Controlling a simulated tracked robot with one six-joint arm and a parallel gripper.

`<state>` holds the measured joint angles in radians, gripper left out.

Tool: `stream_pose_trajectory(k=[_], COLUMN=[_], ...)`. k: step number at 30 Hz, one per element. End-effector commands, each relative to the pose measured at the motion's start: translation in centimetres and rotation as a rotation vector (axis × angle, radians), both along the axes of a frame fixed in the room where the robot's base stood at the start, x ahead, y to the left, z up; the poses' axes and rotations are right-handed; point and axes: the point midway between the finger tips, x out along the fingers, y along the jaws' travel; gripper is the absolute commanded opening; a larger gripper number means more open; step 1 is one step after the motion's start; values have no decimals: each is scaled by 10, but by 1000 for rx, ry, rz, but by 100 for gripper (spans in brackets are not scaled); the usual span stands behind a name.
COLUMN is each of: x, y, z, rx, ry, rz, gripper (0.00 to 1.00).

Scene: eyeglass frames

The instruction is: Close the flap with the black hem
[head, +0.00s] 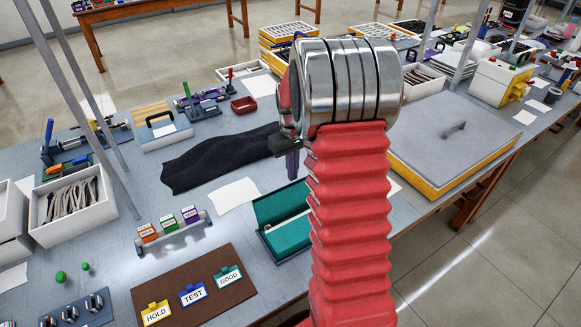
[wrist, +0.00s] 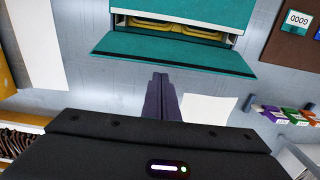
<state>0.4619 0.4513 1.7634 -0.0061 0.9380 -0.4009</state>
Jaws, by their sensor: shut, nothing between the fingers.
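A teal case (head: 290,240) lies open on the grey table, partly behind my arm in the head view. Its flap (head: 279,203) is on the side away from me. In the wrist view the flap (wrist: 172,54) is swung outward from the case body (wrist: 185,5), with a thin dark line along its free edge. Yellow eyeglass frames (wrist: 200,31) show in the opening. My gripper (wrist: 161,76) has its purple fingers together and empty, with the tips close to the flap's free edge. I cannot tell whether they touch it.
A brown board (head: 188,285) with HOLD, TEST and GOOD tags lies left of the case. A white paper (head: 234,196) and a crumpled black cloth (head: 222,157) lie beyond it. A large grey-lidded box (head: 450,135) stands to the right.

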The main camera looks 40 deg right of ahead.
Motion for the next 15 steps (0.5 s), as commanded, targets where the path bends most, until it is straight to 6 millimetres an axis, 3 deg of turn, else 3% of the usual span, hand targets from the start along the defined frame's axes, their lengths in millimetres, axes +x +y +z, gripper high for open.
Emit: stream_pose_trajectory(k=[6, 15], x=[-11, -12], y=[0, -6], z=[4, 4], rx=[0, 0], ry=[0, 0], rz=[0, -1], gripper=[0, 0])
